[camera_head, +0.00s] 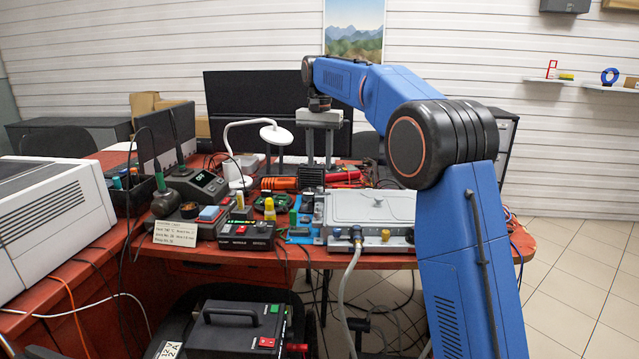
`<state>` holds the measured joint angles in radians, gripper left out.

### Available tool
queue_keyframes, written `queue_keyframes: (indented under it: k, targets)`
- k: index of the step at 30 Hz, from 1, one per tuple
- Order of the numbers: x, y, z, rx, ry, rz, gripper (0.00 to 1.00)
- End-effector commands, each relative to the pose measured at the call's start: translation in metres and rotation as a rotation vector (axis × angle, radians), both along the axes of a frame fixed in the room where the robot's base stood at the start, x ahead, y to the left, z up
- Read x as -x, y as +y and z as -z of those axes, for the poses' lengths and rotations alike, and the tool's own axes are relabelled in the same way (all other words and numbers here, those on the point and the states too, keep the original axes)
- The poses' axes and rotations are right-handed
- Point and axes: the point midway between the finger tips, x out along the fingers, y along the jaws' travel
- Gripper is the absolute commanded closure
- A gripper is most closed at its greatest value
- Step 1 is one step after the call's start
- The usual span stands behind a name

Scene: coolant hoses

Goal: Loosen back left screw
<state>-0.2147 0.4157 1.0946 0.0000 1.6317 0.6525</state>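My gripper (319,160) points straight down at the back of the red desk (530,245), its two grey fingers apart with a gap between them. It looks empty. Just below and in front of it, in this view, is a black finned block (311,178); I cannot tell how high the fingertips are above it. A blue circuit board (300,236) with several small parts lies in front of that block. No single screw can be made out at this size, so the back left screw is not identifiable. A grey metal box (371,207) with hose fittings stands to the right.
A white lamp (262,133), an orange-handled tool (279,183) and a red tool (344,175) crowd the desk near the gripper. A soldering station (197,185) and a black-and-red instrument (247,236) stand left. A grey hose (348,290) hangs off the front. The desk's right end is clear.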

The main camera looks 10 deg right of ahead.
Motion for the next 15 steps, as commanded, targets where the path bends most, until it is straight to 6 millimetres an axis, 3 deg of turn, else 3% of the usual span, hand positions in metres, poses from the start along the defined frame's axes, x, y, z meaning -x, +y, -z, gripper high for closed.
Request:
queue_keyframes:
  k: [9,15]
  targets:
    - [0.001,0.0,0.054,0.001,0.003,0.0,0.66]
    - [0.0,0.0,0.074,0.0,0.0,0.0,0.66]
